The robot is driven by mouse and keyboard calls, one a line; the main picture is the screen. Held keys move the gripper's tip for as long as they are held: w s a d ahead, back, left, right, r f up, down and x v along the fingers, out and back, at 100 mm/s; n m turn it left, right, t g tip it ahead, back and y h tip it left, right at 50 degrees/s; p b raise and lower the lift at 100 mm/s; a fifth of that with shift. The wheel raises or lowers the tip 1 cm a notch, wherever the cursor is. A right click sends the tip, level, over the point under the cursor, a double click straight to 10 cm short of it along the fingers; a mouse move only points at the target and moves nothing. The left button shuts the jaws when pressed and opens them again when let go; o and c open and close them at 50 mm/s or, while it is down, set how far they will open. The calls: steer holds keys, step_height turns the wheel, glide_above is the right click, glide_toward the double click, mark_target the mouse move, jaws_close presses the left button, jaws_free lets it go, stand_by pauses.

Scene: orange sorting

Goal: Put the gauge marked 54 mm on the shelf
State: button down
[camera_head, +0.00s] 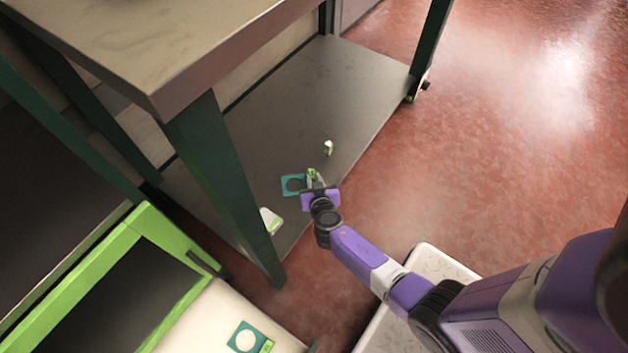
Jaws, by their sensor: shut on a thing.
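A teal gauge plate (286,190) with a round hole shows over the near part of the grey lower shelf (340,85) of a green-legged table. My gripper (312,178) is at its right side and shut on it, near a small green part. I cannot tell whether the plate touches the shelf. A second teal gauge (235,342) with a round hole and a green tab lies on a cream surface at the bottom. The markings on both gauges are too small to read.
A small white thing (328,147) stands on the shelf beyond my gripper. A white and green thing (271,220) is near the shelf's front corner. A table leg (222,175) stands to the left. The far shelf is clear. A green-framed dark bin (75,275) is at lower left.

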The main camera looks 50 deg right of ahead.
steer(key=shift+f, duration=0.2)
steer(key=c, duration=1.3)
jaws_free()
steer(key=shift+r, duration=0.1)
steer(key=shift+c, duration=0.2)
steer(key=shift+r, duration=0.1)
steer(key=shift+s+a+r, duration=0.2)
steer(key=s+a+r+n+t+y+p, duration=0.1)
steer(key=s+a+r+n+y+p, duration=0.15)
steer(key=s+a+r, duration=0.6)
steer(key=s+a+r+n+t+y+p, duration=0.1)
steer(key=s+a+r+n+y, duration=0.3)
steer(key=s+a, duration=0.75)
steer(key=s+a+r+n+t+y, duration=0.1)
steer(key=s+r+t, duration=0.1)
steer(key=r, duration=1)
steer(key=s+r+n+t+y, duration=0.1)
steer(key=s+r, duration=0.4)
steer(key=r, duration=0.8)
steer(key=shift+a+t, duration=0.4)
steer(key=shift+t, duration=0.1)
